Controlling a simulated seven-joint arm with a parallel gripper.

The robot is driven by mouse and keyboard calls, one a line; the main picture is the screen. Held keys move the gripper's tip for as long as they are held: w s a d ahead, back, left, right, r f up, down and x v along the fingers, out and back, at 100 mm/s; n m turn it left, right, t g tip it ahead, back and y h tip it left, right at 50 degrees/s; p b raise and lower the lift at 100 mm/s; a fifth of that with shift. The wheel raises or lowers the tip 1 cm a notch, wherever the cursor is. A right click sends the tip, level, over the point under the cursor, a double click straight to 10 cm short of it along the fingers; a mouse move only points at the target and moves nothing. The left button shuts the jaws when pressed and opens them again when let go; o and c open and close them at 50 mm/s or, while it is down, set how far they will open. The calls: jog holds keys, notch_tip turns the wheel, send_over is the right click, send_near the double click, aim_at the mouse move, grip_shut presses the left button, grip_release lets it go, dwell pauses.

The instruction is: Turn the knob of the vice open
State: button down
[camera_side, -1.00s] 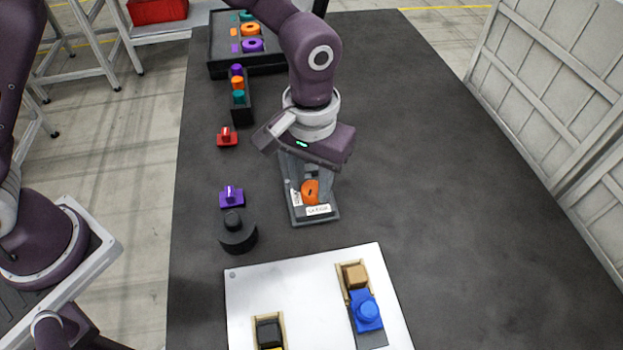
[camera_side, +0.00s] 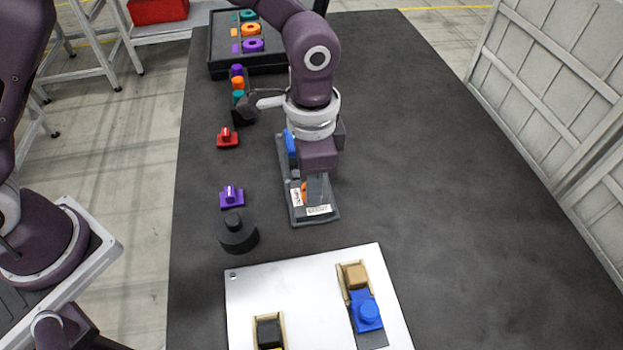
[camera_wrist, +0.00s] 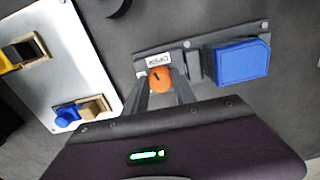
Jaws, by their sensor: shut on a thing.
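The vice is a grey fixture (camera_side: 298,217) on the dark table, with white labels too small to read surely. Its orange round knob (camera_wrist: 159,77) carries a dark line mark and sits near one end of the fixture. In the side view only a sliver of the knob (camera_side: 305,190) shows beside my fingers. A blue block (camera_wrist: 240,62) sits at the other end of the vice and partly shows in the side view (camera_side: 290,145). My gripper (camera_wrist: 161,86) points down at the vice, its fingers shut on the knob from both sides. The fingers hide part of the knob.
A purple piece (camera_side: 231,197), a red piece (camera_side: 227,138) and a black round part (camera_side: 237,236) stand left of the vice. A white plate (camera_side: 300,285) with blocks lies in front. A dark rack (camera_side: 218,68) stands behind. The table's right side is clear.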

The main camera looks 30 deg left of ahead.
jog(key=shift+m, duration=1.2)
jog(key=c, duration=1)
grip_release()
jog(key=shift+c, duration=0.2)
notch_tip(320, 180, up, 7)
jog(key=shift+r, duration=0.1)
